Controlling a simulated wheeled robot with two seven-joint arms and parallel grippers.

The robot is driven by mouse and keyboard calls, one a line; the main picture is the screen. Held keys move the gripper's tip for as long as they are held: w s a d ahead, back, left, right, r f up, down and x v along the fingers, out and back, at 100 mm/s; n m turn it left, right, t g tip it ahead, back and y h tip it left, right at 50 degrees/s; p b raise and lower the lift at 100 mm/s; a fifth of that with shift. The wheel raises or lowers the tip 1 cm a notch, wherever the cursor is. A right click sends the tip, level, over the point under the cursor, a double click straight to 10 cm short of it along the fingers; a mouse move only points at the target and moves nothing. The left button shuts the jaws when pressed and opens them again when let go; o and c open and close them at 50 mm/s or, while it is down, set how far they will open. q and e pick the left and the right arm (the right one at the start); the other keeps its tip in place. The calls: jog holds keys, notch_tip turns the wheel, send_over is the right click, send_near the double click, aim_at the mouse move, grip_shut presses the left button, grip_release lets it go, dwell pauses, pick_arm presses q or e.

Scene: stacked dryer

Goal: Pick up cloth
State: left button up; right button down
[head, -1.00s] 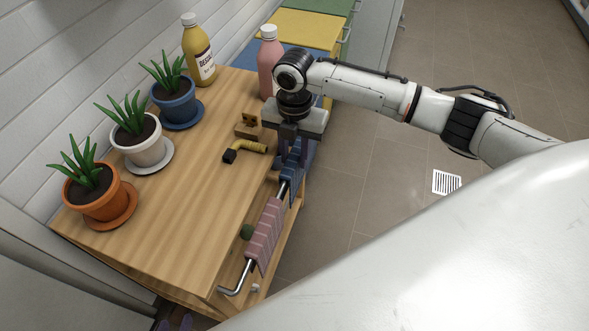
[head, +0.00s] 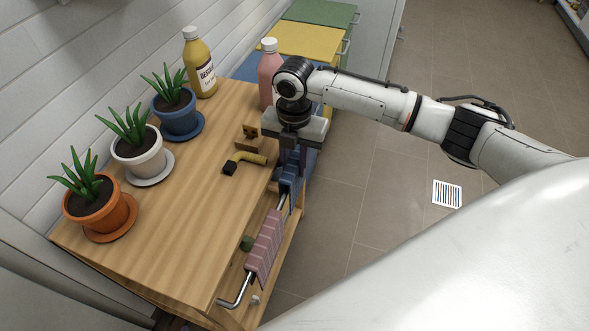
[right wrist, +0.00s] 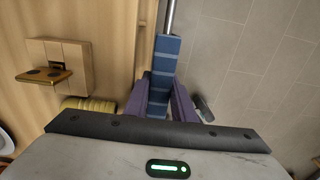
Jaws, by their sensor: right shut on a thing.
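A blue striped cloth (head: 290,186) hangs over the metal rail on the side of the wooden table. My right gripper (head: 292,165) points down over it, with its purple fingers shut on it. In the right wrist view the blue cloth (right wrist: 163,75) runs between the two fingers (right wrist: 160,98), one on each side. A pink striped cloth (head: 265,247) hangs on the same rail, nearer to me and apart from the gripper. The lower part of the blue cloth is partly hidden. My left gripper is not in view.
The wooden table (head: 170,235) holds several potted plants, a yellow bottle (head: 199,65), a pink bottle (head: 268,75), a wooden block (head: 247,138) and a yellow bent piece (head: 248,158). The metal rail (head: 236,295) curves at its near end.

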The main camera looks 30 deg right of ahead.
notch_tip(320, 180, up, 15)
jog(key=p, duration=0.2)
jog(key=shift+r, duration=0.15)
jog(key=shift+f, duration=1.1)
jog(key=c, duration=2.3)
grip_release()
grip_shut()
